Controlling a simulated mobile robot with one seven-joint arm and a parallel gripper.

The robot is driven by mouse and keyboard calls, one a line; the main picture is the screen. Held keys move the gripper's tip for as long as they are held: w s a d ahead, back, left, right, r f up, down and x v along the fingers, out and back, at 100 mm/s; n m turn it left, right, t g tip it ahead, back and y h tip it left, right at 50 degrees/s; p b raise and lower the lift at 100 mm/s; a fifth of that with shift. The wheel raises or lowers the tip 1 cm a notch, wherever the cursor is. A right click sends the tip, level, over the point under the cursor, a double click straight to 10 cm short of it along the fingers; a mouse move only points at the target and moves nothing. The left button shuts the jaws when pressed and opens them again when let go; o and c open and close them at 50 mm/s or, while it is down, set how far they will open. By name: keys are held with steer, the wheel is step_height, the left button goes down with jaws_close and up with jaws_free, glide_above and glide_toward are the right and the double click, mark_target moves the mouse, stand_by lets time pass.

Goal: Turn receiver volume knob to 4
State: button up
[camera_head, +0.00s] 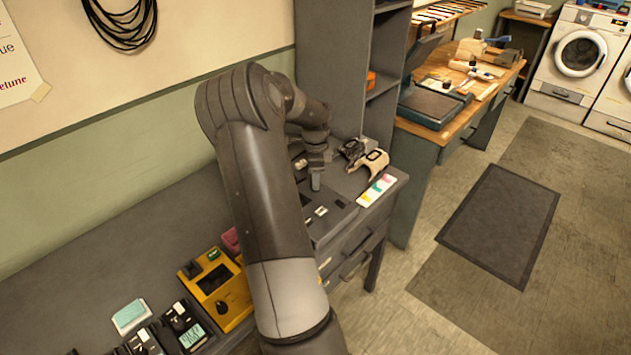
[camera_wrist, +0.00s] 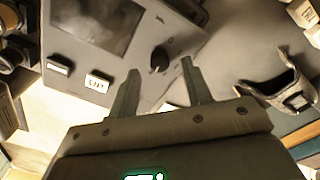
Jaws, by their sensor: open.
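In the wrist view a grey device (camera_wrist: 190,38) has a dark screen (camera_wrist: 95,22), two small buttons, one reading "UP" (camera_wrist: 98,82), and a round black knob (camera_wrist: 159,57). I cannot read a scale or number at the knob. No label shows that this is the receiver. My gripper (camera_wrist: 160,67) is open, its two fingers apart, with the knob seen between and just beyond the tips. I cannot tell whether they touch it. In the head view my gripper (camera_head: 316,186) is low over the right end of the bench, and my arm hides part of the device there.
A yellow device (camera_head: 233,284) with a black knob, and several small black devices stand left of my arm. A pale clamp-like object (camera_head: 370,176) and a colour-striped card (camera_head: 377,190) lie right of the gripper. A tall grey shelf (camera_head: 335,70) rises behind.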

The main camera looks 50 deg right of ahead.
step_height(320, 180, up, 9)
steer(key=shift+f, duration=0.2)
stand_by(0.6)
